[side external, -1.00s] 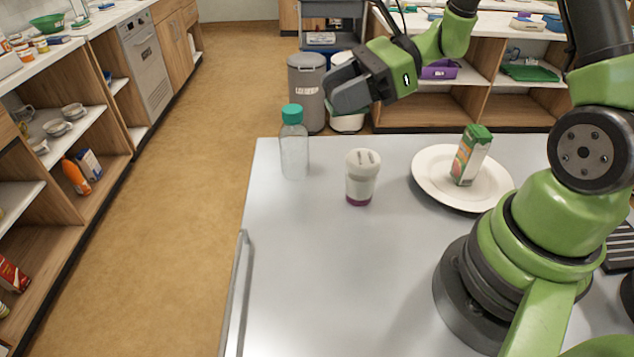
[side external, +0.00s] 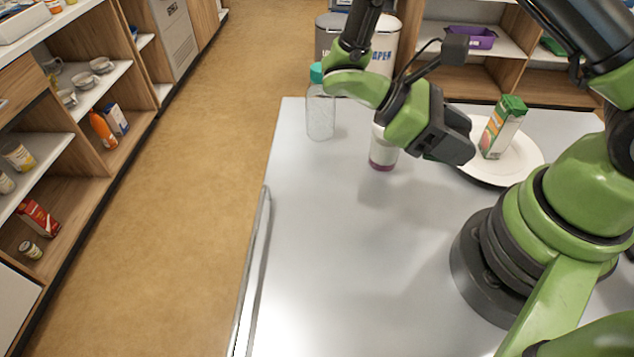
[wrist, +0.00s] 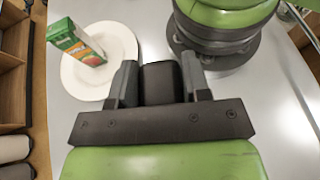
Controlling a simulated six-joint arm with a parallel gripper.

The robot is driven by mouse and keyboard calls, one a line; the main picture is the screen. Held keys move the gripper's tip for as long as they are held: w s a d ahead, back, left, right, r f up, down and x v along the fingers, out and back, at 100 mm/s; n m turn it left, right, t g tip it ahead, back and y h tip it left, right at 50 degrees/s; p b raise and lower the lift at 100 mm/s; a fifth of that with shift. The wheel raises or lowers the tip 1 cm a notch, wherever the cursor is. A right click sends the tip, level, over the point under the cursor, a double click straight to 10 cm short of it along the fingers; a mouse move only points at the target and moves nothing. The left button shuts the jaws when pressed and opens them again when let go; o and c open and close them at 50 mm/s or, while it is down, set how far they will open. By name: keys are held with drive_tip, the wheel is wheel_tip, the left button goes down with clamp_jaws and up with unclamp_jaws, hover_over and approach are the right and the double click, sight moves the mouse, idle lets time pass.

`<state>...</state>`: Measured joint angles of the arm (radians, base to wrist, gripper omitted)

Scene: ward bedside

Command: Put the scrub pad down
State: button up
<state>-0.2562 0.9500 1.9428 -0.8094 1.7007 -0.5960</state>
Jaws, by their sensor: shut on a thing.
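My gripper (side external: 455,142) is above the table (side external: 330,230), between the white cup and the plate in the side view. In the wrist view my gripper (wrist: 162,78) has a dark grey block, taken as the scrub pad (wrist: 162,84), between its two fingers. The jaws are shut on it. In the side view the pad is mostly hidden by the gripper. I cannot tell how high it is above the table, but no contact with the surface shows.
A clear bottle with a teal cap (side external: 320,112) and a white cup with a purple base (side external: 382,160) stand at the back left. A white plate (side external: 528,158) holds an upright green-and-orange carton (side external: 502,127). The table's front and left are bare.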

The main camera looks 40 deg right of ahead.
drive_tip(key=w+a+n+t+h, duration=0.2)
drive_tip(key=w+a+n+t, duration=0.2)
drive_tip(key=w+n+t, duration=0.5)
drive_tip(key=w+a+n+t+h, duration=0.1)
drive_tip(key=w+a+n+t, duration=0.3)
drive_tip(key=w+n+t, duration=0.5)
drive_tip(key=shift+s+a+f+n+t+y, duration=0.15)
drive_tip(key=shift+s+a+f+n+t, duration=0.25)
drive_tip(key=shift+f, duration=1.15)
drive_tip(key=shift+s+a+f+n+t+y, duration=0.2)
drive_tip(key=shift+f+n+t, duration=0.3)
drive_tip(key=shift+f, duration=1)
drive_tip(key=shift+s+a+f+n+t+y, duration=0.25)
drive_tip(key=shift+f+t, duration=0.25)
drive_tip(key=shift+f, duration=1.05)
drive_tip(key=shift+f, duration=0.25)
drive_tip(key=shift+f, duration=0.3)
drive_tip(key=o, duration=0.9)
